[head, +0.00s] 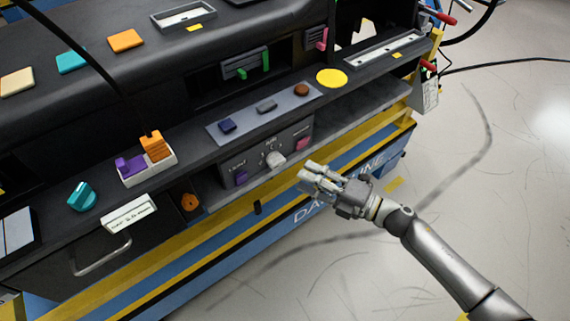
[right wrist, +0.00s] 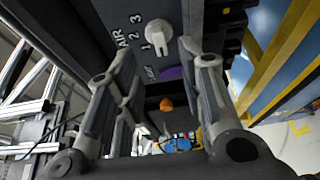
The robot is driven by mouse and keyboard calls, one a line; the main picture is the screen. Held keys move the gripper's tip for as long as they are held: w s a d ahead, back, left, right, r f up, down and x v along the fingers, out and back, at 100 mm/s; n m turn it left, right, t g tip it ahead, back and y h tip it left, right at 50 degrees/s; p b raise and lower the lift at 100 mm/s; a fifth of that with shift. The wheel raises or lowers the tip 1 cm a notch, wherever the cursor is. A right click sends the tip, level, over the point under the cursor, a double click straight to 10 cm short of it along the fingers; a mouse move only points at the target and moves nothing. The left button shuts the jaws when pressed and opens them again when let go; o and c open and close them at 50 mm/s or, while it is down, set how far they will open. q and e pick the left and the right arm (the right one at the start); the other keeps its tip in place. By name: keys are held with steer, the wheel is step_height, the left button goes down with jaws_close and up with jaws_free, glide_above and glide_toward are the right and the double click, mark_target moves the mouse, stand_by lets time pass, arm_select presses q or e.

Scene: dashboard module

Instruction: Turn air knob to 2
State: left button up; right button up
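The white air knob (head: 276,159) sits on the dark control panel on the dashboard's front, between a purple piece and a pink piece. In the right wrist view the knob (right wrist: 163,40) is close, beside the word AIR and the numbers 1, 2 and 3. I cannot tell for sure which number it points to. My right gripper (head: 306,177) is just right of and below the knob in the head view, fingers toward the panel. In the right wrist view its fingers (right wrist: 157,50) are spread, with the knob beyond and between the tips, seemingly apart from it. My left gripper is not in view.
The purple piece (head: 240,178) and pink piece (head: 303,144) flank the knob. A shelf above carries a plate (head: 290,103) with several small buttons, a yellow disc (head: 332,78) and a teal knob (head: 82,196). The floor (head: 500,200) at right is open.

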mark_target(281, 164)
steer(key=p+x, duration=0.1)
steer(key=x, duration=0.6)
steer(key=shift+w+a, duration=0.2)
steer(key=shift+w, duration=0.05)
jaws_close()
